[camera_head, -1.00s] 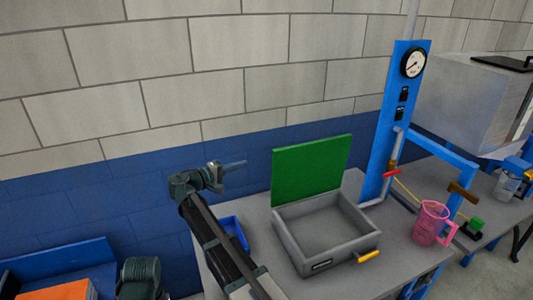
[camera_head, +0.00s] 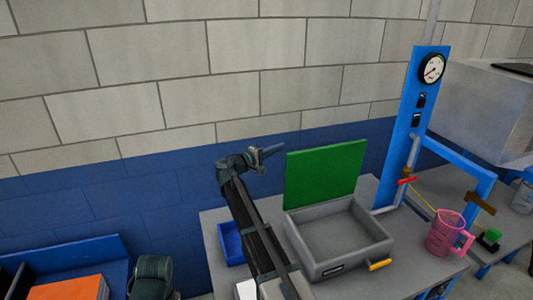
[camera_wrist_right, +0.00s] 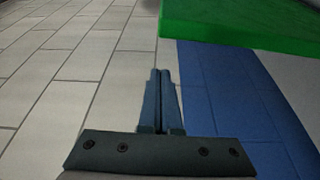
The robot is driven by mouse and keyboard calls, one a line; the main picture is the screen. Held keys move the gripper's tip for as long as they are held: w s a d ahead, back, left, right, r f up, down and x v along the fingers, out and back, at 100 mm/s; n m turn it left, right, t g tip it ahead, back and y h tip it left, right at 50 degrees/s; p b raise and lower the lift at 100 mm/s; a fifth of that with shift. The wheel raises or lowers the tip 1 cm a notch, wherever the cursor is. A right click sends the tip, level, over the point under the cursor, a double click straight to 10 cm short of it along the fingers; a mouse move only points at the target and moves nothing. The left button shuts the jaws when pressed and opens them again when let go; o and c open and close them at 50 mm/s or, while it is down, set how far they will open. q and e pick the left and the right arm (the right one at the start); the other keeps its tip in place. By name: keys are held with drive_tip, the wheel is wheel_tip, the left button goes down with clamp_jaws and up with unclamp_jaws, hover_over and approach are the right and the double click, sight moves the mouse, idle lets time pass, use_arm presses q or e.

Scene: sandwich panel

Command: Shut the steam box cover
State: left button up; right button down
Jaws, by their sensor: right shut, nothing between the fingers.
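The steam box (camera_head: 335,243) is a grey open tray on the grey table, with a yellow handle (camera_head: 380,265) at its front right. Its green cover (camera_head: 325,174) stands up, open, along the back edge. My right gripper (camera_head: 272,151) is shut and empty, up at the left of the cover and apart from it, near its top edge. In the right wrist view the shut fingers (camera_wrist_right: 160,98) point past the green cover (camera_wrist_right: 245,28), which fills the upper right.
A blue bin (camera_head: 231,244) sits on the table left of the box, partly behind my arm. A pink jug (camera_head: 445,233) stands right of the box. A blue post with a gauge (camera_head: 431,69), pipes and a red valve handle rises behind. The wall is close behind the cover.

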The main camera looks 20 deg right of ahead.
use_arm(q)
drive_tip(key=shift+f, duration=0.1)
use_arm(e)
drive_tip(key=s, duration=0.4)
drive_tip(key=shift+a+f, duration=0.15)
drive_tip(key=shift+a, duration=0.25)
